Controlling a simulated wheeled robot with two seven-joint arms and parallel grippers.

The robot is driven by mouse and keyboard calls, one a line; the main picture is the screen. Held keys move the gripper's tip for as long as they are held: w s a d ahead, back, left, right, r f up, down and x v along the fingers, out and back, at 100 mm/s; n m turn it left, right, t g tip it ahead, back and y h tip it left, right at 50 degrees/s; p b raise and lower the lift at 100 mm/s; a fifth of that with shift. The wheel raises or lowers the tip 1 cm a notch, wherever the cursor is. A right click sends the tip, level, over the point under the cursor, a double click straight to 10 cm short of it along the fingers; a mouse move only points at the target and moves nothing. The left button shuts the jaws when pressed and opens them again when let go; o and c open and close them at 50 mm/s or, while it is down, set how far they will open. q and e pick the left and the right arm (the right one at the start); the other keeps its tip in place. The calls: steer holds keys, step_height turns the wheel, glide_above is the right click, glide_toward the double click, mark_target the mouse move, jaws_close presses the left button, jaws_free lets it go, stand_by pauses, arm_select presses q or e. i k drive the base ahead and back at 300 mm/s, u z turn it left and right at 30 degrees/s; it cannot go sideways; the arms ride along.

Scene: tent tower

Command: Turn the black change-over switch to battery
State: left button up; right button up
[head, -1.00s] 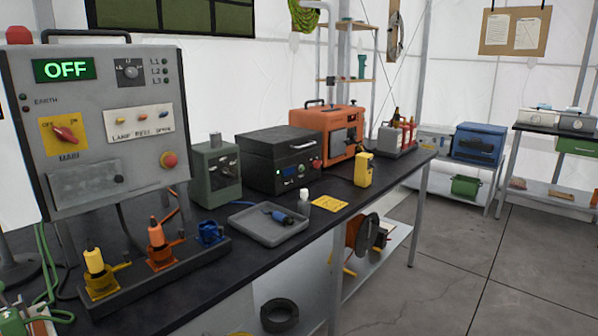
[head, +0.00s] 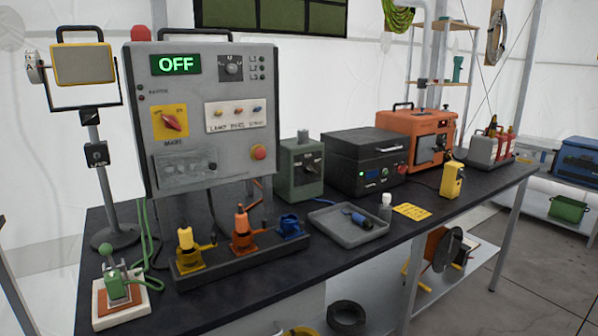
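A grey-green box (head: 302,172) with a black handle (head: 312,163) on its front stands on the bench, right of the grey panel. A small black rotary knob (head: 231,67) sits at the top of the grey panel (head: 205,135), beside a green display reading OFF. A small black box (head: 96,154) is on the lamp stand at the left. I cannot tell which of these is the change-over switch, and no battery label is readable. Neither of my grippers is in view.
On the dark bench (head: 260,290) are yellow, orange and blue connectors (head: 240,238), a grey tray (head: 348,226), a black case (head: 365,160) and an orange unit (head: 420,135). A green-handled device (head: 118,290) sits at the front left.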

mark_target(308, 169)
steer(key=z, duration=1.8)
steer(key=i, duration=1.4)
steer(key=u, duration=1.25)
